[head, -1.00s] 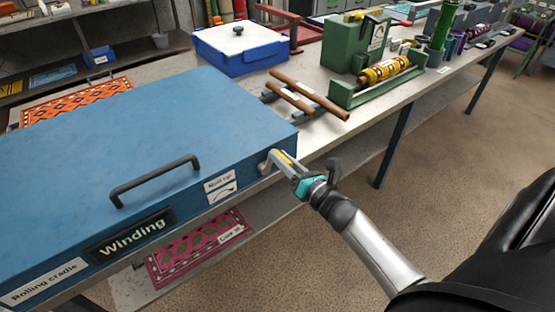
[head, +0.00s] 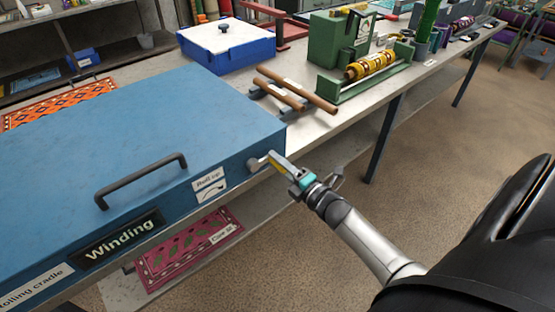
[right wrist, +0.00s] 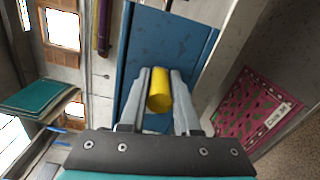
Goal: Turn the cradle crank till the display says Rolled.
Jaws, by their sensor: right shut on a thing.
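The blue rolling cradle (head: 120,130) fills the left of the head view, with a dark handle (head: 140,180) on its lid. Its front display (head: 122,236) reads "Winding". A "Roll up" label (head: 209,185) with a curved arrow is beside the crank (head: 256,162) on the front face. My right gripper (head: 272,160) is at the crank. In the right wrist view, its two fingers (right wrist: 160,100) are shut on the crank's yellow grip (right wrist: 160,88). My left gripper does not show.
A blue-and-white box (head: 228,45), brown rolls (head: 296,90) and a green machine (head: 342,42) stand along the bench. The floor (head: 460,170) to the right is clear.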

